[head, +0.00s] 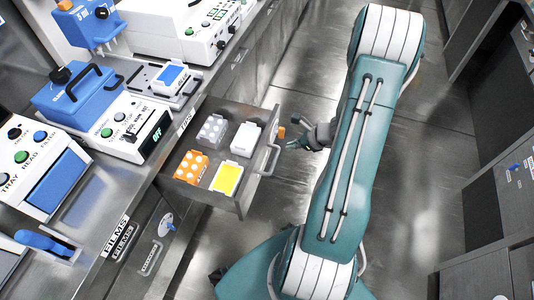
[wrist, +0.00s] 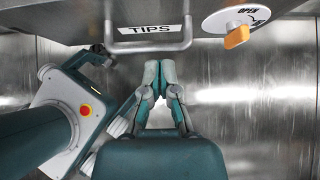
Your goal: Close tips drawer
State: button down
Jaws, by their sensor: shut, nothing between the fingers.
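The tips drawer (head: 240,207) stands pulled out from the metal counter in the head view. Inside it are a grey tip rack (head: 212,130), a white box (head: 246,139), an orange rack (head: 191,167) and a yellow-topped box (head: 227,178). Its bar handle (head: 271,160) is on the outer face; the wrist view shows the handle (wrist: 150,47) and the TIPS label (wrist: 144,29). My gripper (head: 289,144) is just outside the drawer front, beside the handle. In the wrist view my gripper (wrist: 159,66) has its fingertips together, empty, close to the handle but not around it.
A white disc marked OPEN with an orange knob (wrist: 237,37) is right of the handle. The counter carries a white device with a blue lid (head: 75,96) and other instruments. A FILMS label (head: 117,236) marks the counter front. Bare metal floor (head: 300,80) lies right of the drawer.

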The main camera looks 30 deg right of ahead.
aim_at(264, 154)
jog(key=x, duration=0.8)
jog(key=shift+w+a+f, duration=0.2)
jog(key=shift+a+f, duration=0.05)
jog(key=shift+a, duration=0.05)
jog(key=shift+w+a+f, duration=0.1)
jog(key=shift+w+f, duration=0.3)
jog(key=shift+f, duration=0.05)
jog(key=shift+a, duration=0.1)
jog(key=w+a, duration=0.8)
jog(key=w, duration=0.3)
jog(key=w+a, duration=0.9)
jog(key=w, duration=0.2)
jog(key=shift+w+a, duration=0.35)
